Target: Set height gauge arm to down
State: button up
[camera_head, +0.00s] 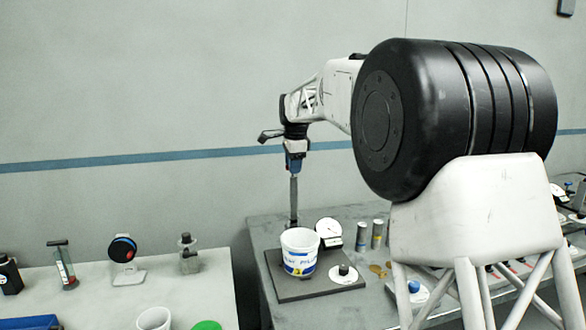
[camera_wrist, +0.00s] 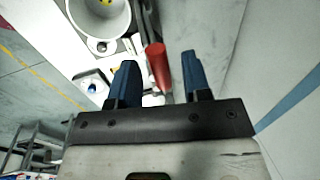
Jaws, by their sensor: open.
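The height gauge seems to be the tall grey post (camera_head: 293,203) at the back left of the grey bench, behind the white tub. My gripper (camera_head: 294,166) is at the top of this post, fingers pointing down. In the wrist view my gripper (camera_wrist: 158,78) is open, its two blue fingers apart. A red cylinder (camera_wrist: 158,62), perhaps the gauge arm's grip, shows between the fingers, nearer the left one. I cannot tell whether it touches a finger. The red part cannot be made out in the head view, so the arm's position is unclear there.
A white printed tub (camera_head: 299,262) stands on a dark plate (camera_head: 290,290), with a dial gauge (camera_head: 328,230) and a black knob (camera_head: 343,271) close by. Metal cylinders (camera_head: 363,236) stand to the right. A separate pale table (camera_head: 100,300) at left holds several tools.

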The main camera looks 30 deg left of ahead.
jog(key=shift+w+a+f, duration=0.1)
jog(key=shift+f, duration=0.6)
grip_shut()
